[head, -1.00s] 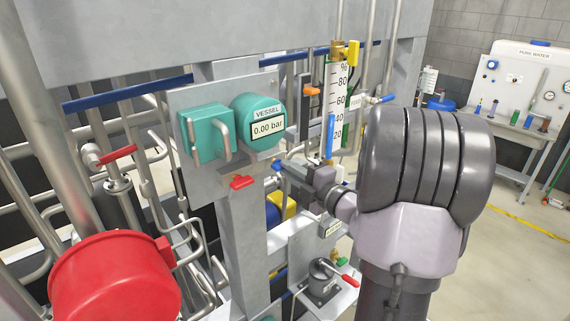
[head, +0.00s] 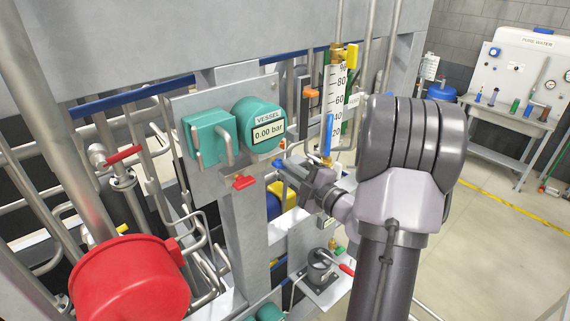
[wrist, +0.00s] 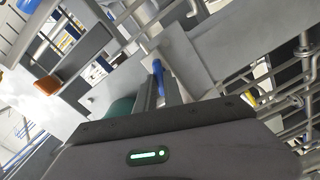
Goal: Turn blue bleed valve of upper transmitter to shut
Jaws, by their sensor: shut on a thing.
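The upper transmitter (head: 262,125) is teal, labelled VESSEL and reads 0.00 bar. It is mounted on a grey plate. The blue bleed valve handle (head: 279,163) sticks out at its lower right, just left of my gripper (head: 286,170). In the wrist view the blue handle (wrist: 158,72) lies between the two fingers of my gripper (wrist: 160,88), which is shut on it. The fingers and gripper body hide the valve body, so I cannot tell the valve's exact position.
A red lever (head: 243,182) sits close to the left, below the transmitter. A level gauge (head: 333,100) with an orange handle (head: 311,93) beside it stands behind my arm. A large red housing (head: 130,280) is at lower left. Open floor lies to the right.

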